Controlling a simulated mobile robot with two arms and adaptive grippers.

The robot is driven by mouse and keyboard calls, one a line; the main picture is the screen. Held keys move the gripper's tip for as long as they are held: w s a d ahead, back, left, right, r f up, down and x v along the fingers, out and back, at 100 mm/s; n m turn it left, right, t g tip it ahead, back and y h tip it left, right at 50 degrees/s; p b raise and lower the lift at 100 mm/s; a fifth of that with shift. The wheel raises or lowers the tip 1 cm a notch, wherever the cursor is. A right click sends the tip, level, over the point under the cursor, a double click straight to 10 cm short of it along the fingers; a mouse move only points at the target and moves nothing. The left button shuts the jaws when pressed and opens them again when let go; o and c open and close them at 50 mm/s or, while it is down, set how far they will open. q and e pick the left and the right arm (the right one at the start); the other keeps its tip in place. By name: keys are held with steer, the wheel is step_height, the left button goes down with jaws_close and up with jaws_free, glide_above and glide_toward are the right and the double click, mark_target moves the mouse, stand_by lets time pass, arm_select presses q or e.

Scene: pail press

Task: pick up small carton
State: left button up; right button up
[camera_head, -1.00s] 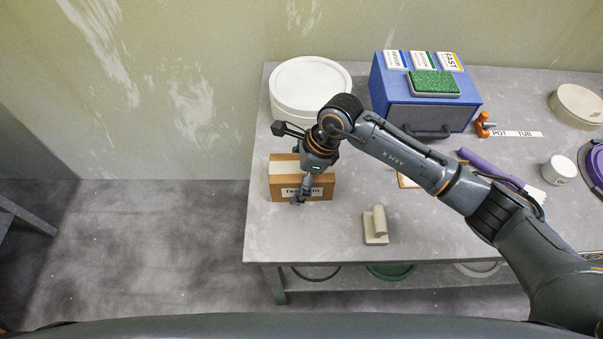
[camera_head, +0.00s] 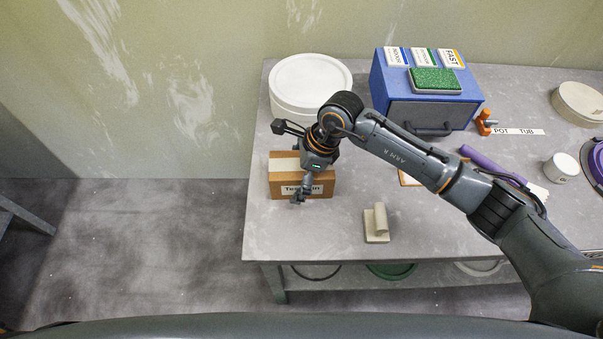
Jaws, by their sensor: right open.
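The small carton (camera_head: 283,167) is a brown box with a pale strip on top and a partly hidden label on its front. It sits on the grey table at the left, in front of the white pail. My right gripper (camera_head: 299,196) is open, pointing down at the carton's front right part. The wrist hides part of the carton's top, and I cannot tell whether the fingers touch it. My left gripper is not in the view.
A lidded white pail (camera_head: 308,85) stands behind the carton. A blue box (camera_head: 428,92) with a green pad stands to its right. A beige block (camera_head: 377,225) is on the table (camera_head: 330,235) right of the carton. The table's left edge is close by.

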steer(key=c, duration=1)
steer(key=shift+s, duration=0.1)
steer(key=shift+c, duration=0.8)
